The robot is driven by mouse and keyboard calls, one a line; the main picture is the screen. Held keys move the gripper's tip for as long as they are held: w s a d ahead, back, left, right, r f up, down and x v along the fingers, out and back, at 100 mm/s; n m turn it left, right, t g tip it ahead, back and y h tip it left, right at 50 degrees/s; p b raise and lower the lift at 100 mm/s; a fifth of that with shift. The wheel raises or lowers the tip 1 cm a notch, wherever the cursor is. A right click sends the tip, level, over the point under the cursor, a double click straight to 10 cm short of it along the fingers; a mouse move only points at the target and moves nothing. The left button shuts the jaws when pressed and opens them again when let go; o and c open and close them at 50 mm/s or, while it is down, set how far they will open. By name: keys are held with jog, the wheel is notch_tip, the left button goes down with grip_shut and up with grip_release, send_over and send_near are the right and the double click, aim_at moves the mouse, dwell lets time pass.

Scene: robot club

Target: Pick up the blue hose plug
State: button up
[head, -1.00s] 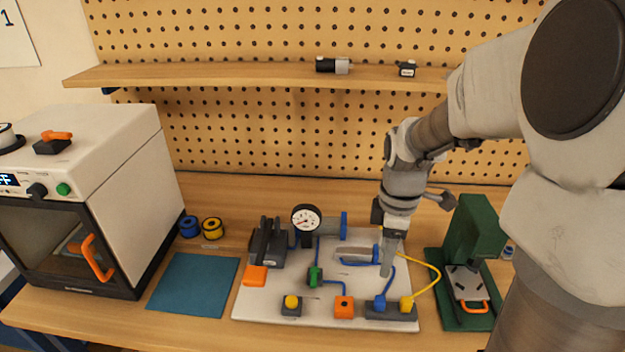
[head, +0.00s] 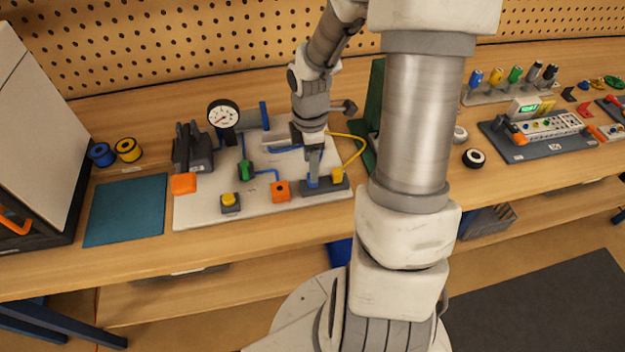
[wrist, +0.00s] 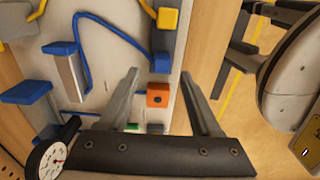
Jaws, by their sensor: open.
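The blue hose plug (head: 312,182) sits in a dark block at the front right of the white board (head: 200,212), beside a yellow plug (head: 337,175). A blue hose runs from it. In the wrist view the blue plug (wrist: 160,63) lies between the lines of my two fingertips, just past them. My gripper (head: 313,172) points down over the plug and partly hides it in the head view. In the wrist view my gripper (wrist: 160,73) is open, with nothing held. I cannot tell whether the fingers touch the plug.
An orange block (head: 281,190) and a yellow-button block (head: 230,202) stand on the board's front edge. A gauge (head: 223,115) stands behind. A yellow hose (head: 360,150) arcs on the right. The teal mat (head: 125,208) on the left is bare.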

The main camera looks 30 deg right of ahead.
notch_tip(320, 180, down, 5)
jog(key=shift+s+d+b, duration=0.15)
jog(key=shift+b, duration=0.25)
grip_shut()
